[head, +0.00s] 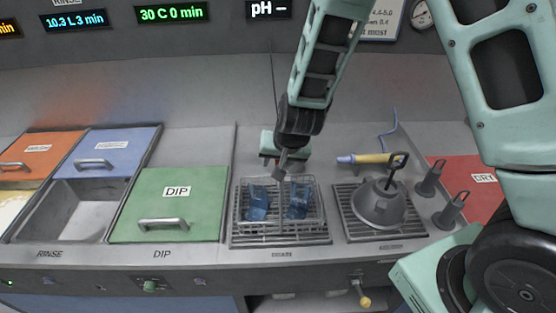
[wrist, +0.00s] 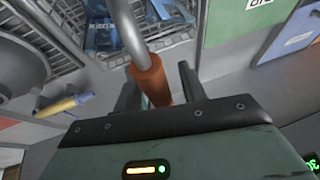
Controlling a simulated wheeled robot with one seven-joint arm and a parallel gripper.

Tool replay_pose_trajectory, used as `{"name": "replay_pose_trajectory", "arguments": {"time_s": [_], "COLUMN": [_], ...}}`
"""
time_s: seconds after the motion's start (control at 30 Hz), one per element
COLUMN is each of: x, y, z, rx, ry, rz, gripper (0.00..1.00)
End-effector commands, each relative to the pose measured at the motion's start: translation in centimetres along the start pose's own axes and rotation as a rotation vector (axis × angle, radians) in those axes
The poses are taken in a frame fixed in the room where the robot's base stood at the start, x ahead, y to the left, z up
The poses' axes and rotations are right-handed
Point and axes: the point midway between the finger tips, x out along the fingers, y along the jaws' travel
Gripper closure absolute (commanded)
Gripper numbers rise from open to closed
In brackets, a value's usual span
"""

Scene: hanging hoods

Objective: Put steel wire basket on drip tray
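The steel wire basket (head: 280,207) holds blue packets and sits upright on the left slatted metal tray (head: 280,240), which looks like the drip tray. The label on the tray's front is too small to read. In the wrist view the basket (wrist: 158,22) shows at the top, its steel handle rising to an orange-brown grip (wrist: 150,78). My gripper (head: 283,170) is above the basket. In the wrist view my gripper (wrist: 158,88) has its fingers apart, with the handle grip between them and a visible gap at the right finger.
A second slatted tray (head: 350,226) to the right bears a grey domed piece (head: 379,205). A yellow-handled tool (head: 365,158) lies behind it. The green DIP lid (head: 170,205) is closed on the left, beside an open rinse basin (head: 75,210). Dark posts (head: 450,212) stand at the right.

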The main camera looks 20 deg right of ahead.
Motion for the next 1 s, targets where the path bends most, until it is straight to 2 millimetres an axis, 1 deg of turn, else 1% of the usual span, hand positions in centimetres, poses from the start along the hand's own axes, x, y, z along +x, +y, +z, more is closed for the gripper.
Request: {"name": "replay_pose_trajectory", "arguments": {"time_s": [0.17, 0.27, 0.33, 0.5, 0.6, 0.8, 0.9, 0.97, 1.0], "x": [-0.6, -1.8, -3.0, -7.0, -8.9, -11.5, -12.1, -12.5, -13.0], "y": [-0.1, -0.2, -0.2, -0.3, -0.2, -0.2, -0.1, -0.5, -1.0], "z": [-0.1, -0.1, -0.1, -0.2, -0.2, -0.1, -0.1, 0.4, 1.1], "rx": [-0.001, -0.004, -0.003, -0.004, -0.003, -0.002, -0.003, -0.017, -0.042], "ry": [0.002, 0.003, 0.002, 0.003, 0.001, 0.0, -0.002, -0.015, -0.039], "rz": [0.0, -0.002, -0.004, -0.003, -0.002, -0.001, -0.002, -0.012, -0.029], "gripper": [0.59, 0.59, 0.59, 0.59, 0.59, 0.59, 0.59, 0.59, 0.59]}}
